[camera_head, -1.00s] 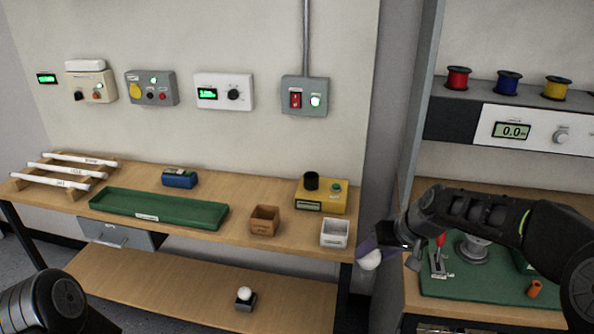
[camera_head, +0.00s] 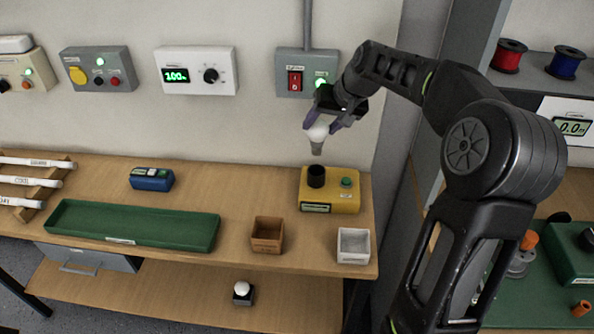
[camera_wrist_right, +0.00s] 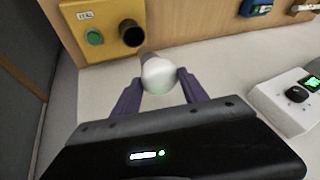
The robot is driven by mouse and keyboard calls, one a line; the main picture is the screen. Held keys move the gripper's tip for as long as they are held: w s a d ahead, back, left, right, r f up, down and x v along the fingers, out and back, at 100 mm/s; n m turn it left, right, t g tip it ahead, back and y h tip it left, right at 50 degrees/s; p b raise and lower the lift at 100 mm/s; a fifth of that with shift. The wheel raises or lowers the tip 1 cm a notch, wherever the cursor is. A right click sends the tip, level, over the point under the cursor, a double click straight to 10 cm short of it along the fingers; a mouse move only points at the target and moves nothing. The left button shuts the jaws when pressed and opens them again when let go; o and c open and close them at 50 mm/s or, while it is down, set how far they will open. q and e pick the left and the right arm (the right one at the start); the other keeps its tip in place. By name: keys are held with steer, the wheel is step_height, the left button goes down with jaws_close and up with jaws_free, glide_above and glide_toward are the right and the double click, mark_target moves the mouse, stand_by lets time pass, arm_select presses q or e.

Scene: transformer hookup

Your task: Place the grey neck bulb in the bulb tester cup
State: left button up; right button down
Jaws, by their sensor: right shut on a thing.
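My right gripper (camera_head: 333,120) is shut on the grey neck bulb (camera_head: 317,133), a white globe with a grey neck pointing down. The bulb hangs upright above the black cup (camera_head: 316,176) of the yellow bulb tester (camera_head: 343,191), with a gap between neck and cup. In the right wrist view the bulb (camera_wrist_right: 158,76) sits between the purple fingers (camera_wrist_right: 157,90), and its neck points toward the tester's cup (camera_wrist_right: 131,33). The tester (camera_wrist_right: 90,24) also shows a green button. My left gripper is not in view.
On the bench are a green tray (camera_head: 135,226), a blue meter (camera_head: 152,180), a brown box (camera_head: 267,235) and a white box (camera_head: 353,246). Another bulb (camera_head: 242,288) sits in a dark holder on the lower shelf. A switch box (camera_head: 307,73) is on the wall behind my gripper.

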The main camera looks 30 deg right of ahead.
mark_target(321, 147)
steer(key=shift+s+r, duration=0.1)
steer(key=shift+s, duration=0.3)
steer(key=shift+w+f, duration=0.15)
steer(key=shift+f, duration=0.05)
step_height(321, 147, down, 6)
steer(key=shift+p, duration=0.4)
steer(key=shift+f, duration=0.1)
step_height(321, 147, down, 4)
steer(key=shift+r, duration=0.25)
